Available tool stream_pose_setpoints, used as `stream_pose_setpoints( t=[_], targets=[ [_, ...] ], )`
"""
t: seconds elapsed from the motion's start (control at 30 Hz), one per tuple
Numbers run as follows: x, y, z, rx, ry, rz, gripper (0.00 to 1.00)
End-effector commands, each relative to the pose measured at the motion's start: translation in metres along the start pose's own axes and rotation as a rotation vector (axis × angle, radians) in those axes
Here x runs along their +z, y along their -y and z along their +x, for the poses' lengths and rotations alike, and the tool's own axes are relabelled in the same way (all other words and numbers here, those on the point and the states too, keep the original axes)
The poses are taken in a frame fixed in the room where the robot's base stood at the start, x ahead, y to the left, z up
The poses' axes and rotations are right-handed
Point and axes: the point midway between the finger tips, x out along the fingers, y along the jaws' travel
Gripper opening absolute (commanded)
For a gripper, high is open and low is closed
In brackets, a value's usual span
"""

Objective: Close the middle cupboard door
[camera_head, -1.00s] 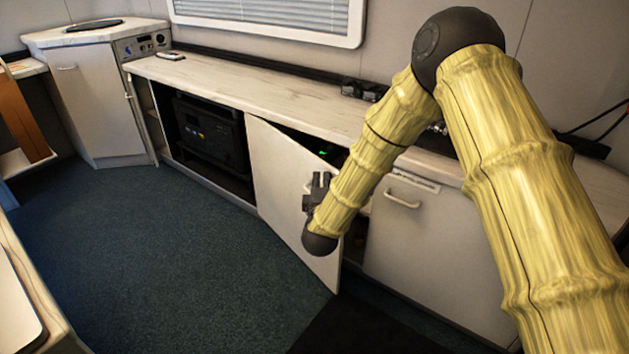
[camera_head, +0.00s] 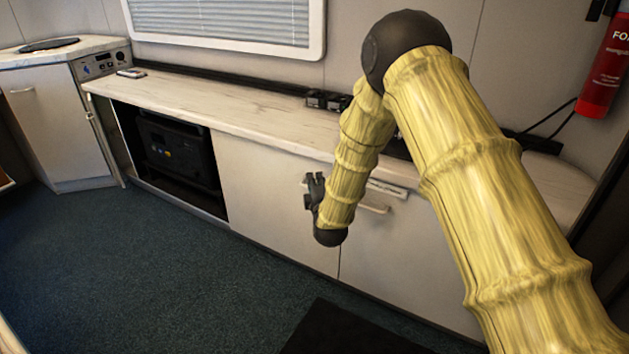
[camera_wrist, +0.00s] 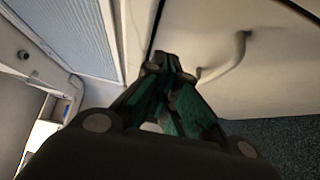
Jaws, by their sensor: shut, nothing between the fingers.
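The middle cupboard door (camera_head: 262,195) is a pale, flat panel under the long counter. In the head view it looks flush with the cabinet front, with only a thin seam to the right-hand door (camera_head: 385,255). Any small remaining gap behind my arm is hidden. My gripper (camera_head: 314,183) is shut and empty, in front of the middle door's upper right part; I cannot tell whether it touches. In the wrist view my gripper's fingertips (camera_wrist: 166,62) are together beside a pale curved handle (camera_wrist: 228,58); I cannot tell whose handle it is.
To the left, an open compartment (camera_head: 222,205) holds a black device (camera_head: 172,147). The marble-look counter (camera_head: 230,105) runs above, with small black boxes (camera_head: 325,99) at its back. Blue carpet (camera_head: 150,270) is clear in front, with a dark mat (camera_head: 345,330). A red extinguisher (camera_head: 605,70) hangs at right.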

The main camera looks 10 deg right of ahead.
Motion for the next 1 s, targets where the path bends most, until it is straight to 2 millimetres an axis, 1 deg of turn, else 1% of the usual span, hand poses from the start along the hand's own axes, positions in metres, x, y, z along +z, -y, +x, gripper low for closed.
stream_pose_setpoints(
  t=[0.17,0.33,0.7,0.8,1.0],
  targets=[
    [-0.009,-0.001,-0.007,-0.001,-0.002,-0.002,0.0],
    [-0.027,-0.001,-0.021,-0.002,-0.004,-0.002,0.0],
    [-0.018,0.0,-0.088,-0.003,0.0,-0.002,0.0],
    [-0.016,0.0,-0.102,-0.003,0.0,-0.002,0.0],
    [-0.015,0.0,-0.117,-0.001,0.0,0.0,0.0]
  ],
)
